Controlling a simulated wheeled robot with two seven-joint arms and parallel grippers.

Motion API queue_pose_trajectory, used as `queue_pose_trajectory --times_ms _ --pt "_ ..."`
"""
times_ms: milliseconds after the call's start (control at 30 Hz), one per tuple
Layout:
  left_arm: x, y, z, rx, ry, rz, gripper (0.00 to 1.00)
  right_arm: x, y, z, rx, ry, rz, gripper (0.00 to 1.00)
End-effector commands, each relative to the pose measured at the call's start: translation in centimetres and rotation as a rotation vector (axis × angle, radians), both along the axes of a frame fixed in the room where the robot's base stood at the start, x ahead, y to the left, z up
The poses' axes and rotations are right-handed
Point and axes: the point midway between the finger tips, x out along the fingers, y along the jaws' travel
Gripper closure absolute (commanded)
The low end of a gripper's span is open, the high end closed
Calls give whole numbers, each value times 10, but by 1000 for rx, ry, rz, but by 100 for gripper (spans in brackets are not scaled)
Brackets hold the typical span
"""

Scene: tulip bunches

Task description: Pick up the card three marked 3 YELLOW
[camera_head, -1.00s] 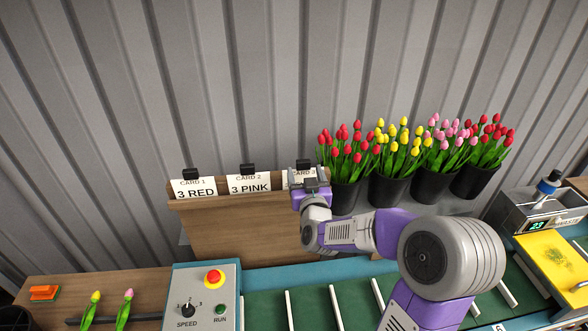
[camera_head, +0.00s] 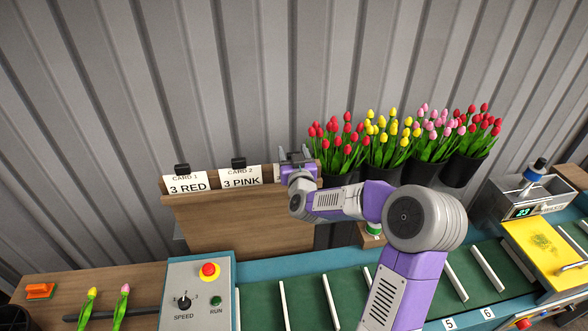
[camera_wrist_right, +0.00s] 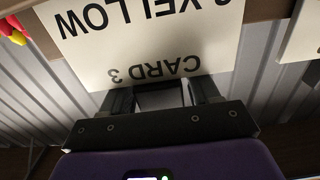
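The card marked CARD 3 fills the top of the right wrist view, upside down, with YELLOW readable (camera_wrist_right: 160,50). In the head view it is almost wholly hidden behind my right gripper (camera_head: 296,158), at the right end of the wooden rack. My right gripper (camera_wrist_right: 163,97) has its two fingers apart at the card's top edge, on either side of the card's dark clip. I see no firm contact on the clip or card. My left gripper is not in view.
The rack (camera_head: 240,225) also holds the 3 RED card (camera_head: 187,184) and the 3 PINK card (camera_head: 240,179), each with a black clip. Tulip buckets (camera_head: 380,171) stand close to the right of my gripper. A green conveyor (camera_head: 305,300) lies in front.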

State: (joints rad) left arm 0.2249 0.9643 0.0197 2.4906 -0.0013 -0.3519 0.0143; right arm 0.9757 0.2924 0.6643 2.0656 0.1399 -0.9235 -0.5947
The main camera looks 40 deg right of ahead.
Motion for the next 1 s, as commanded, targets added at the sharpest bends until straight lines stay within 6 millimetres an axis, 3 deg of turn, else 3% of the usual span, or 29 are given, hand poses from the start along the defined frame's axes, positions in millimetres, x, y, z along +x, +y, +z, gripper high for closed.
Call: queue_pose_trajectory --times_ms 33,267,567,1000 --pt "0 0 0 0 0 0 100 0 0 0 0 0 0 48" --pt "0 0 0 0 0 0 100 0 0 0 0 0 0 83" --pt "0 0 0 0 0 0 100 0 0 6 -2 -2 0 83" --pt "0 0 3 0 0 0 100 0 0 86 -3 -3 0 83"
